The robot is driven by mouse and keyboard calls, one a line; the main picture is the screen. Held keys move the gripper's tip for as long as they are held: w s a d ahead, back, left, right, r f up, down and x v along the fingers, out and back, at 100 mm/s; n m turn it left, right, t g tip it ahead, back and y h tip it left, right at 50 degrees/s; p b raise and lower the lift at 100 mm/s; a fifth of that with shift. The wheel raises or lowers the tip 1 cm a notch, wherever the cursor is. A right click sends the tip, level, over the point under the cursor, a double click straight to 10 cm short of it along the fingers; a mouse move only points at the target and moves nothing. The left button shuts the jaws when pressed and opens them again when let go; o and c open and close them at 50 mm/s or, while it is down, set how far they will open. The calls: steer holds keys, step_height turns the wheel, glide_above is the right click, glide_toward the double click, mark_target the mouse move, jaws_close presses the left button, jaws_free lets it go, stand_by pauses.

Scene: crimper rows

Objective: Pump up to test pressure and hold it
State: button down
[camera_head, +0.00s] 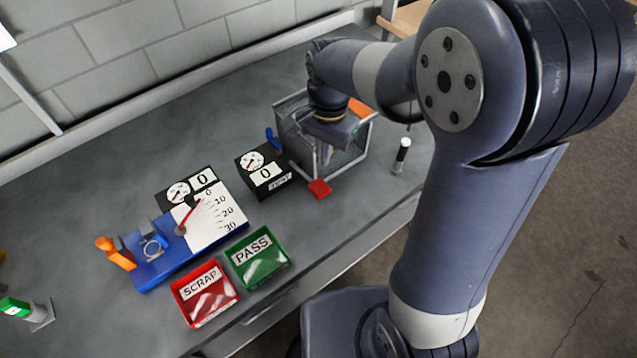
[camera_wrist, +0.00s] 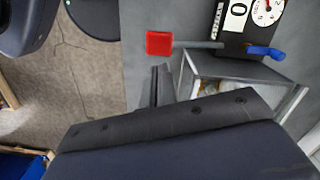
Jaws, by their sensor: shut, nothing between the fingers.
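The black pump box (camera_head: 267,176) carries a round dial with its needle at the low left and a display reading 0. Its red-ended lever (camera_head: 320,188) sticks out low at the front of the clear-walled chamber (camera_head: 318,165). A blue handle (camera_head: 271,139) stands at the box's back. In the wrist view the red lever end (camera_wrist: 159,43), its grey rod, the blue handle (camera_wrist: 265,52) and the dial (camera_wrist: 267,10) show. My gripper (camera_wrist: 158,86) is shut and empty, near the chamber's edge and apart from the red end. In the head view my wrist overlaps the chamber, hiding part of it.
A blue tester (camera_head: 165,255) with a fan scale, an orange handle (camera_head: 115,253) and a second dial box (camera_head: 180,190) stands at left. Red SCRAP (camera_head: 205,316) and green PASS (camera_head: 262,281) trays lie in front. A white-topped black cylinder (camera_head: 401,156) stands at right.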

mark_target(321, 185)
steer(key=shift+s+a+f+b, duration=0.15)
steer(key=shift+f+b, duration=0.8)
steer(key=shift+f, duration=0.8)
steer(key=shift+s+a+f+b, duration=0.15)
steer(key=shift+f+b, duration=0.8)
steer(key=shift+f, duration=0.8)
steer(key=shift+d, duration=0.1)
